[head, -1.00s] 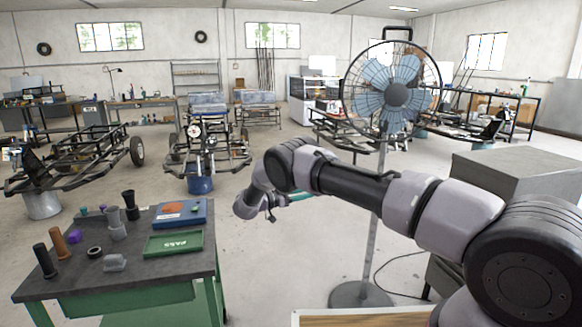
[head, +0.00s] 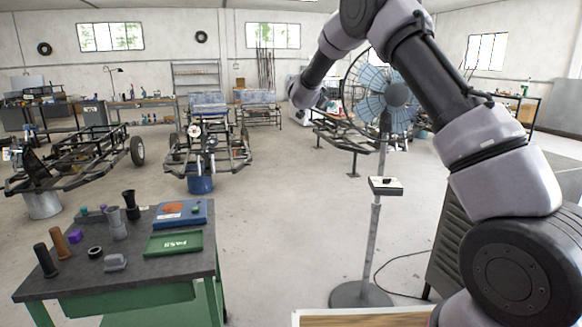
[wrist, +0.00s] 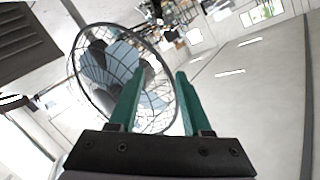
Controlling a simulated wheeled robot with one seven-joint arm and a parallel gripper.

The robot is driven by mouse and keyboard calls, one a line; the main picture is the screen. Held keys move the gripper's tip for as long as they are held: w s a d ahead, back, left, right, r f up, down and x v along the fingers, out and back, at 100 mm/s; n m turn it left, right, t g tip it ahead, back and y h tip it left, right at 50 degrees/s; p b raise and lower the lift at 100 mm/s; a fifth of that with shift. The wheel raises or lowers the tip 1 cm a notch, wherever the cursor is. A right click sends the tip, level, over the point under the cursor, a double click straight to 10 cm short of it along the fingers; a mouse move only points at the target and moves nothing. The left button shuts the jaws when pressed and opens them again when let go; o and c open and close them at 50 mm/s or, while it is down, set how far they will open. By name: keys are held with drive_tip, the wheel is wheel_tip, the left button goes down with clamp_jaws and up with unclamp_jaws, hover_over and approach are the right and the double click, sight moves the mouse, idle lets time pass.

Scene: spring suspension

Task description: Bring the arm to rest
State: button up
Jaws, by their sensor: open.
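My gripper (wrist: 157,95) shows in the wrist view with its two green fingers apart and nothing between them. My gripper's fingers cannot be made out in the head view.
The pedestal fan (head: 396,94) stands behind my arm. A dark workbench (head: 60,282) at the front left carries a green PASS tray (head: 174,243), a blue tray (head: 181,221) and several small parts. A grey cabinet (head: 444,235) is at right. Open floor lies between.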

drive_tip(key=s+d+r+n+t+y, duration=0.1)
drive_tip(key=s+d+r+y, duration=0.15)
drive_tip(key=r, duration=0.35)
drive_tip(key=s+d+r+n+y, duration=0.1)
drive_tip(key=s+r+y, duration=0.1)
drive_tip(key=s+r, duration=0.25)
drive_tip(key=s+d+r+n+g+y, duration=0.15)
drive_tip(key=s+r+n+y, duration=0.35)
drive_tip(key=s, duration=1)
drive_tip(key=s+d+f+g, duration=0.2)
drive_tip(key=s+f, duration=0.1)
drive_tip(key=s, duration=0.8)
drive_tip(key=s+d+f+n+g, duration=0.1)
drive_tip(key=s+f, duration=0.3)
drive_tip(key=s, duration=0.7)
drive_tip(key=s+d+f+g, duration=0.3)
drive_tip(key=s, duration=0.8)
drive_tip(key=shift+s+d+f+h, duration=0.15)
drive_tip(key=shift+s+d+h, duration=0.1)
drive_tip(key=shift+s+h, duration=0.1)
drive_tip(key=shift+n, duration=0.3)
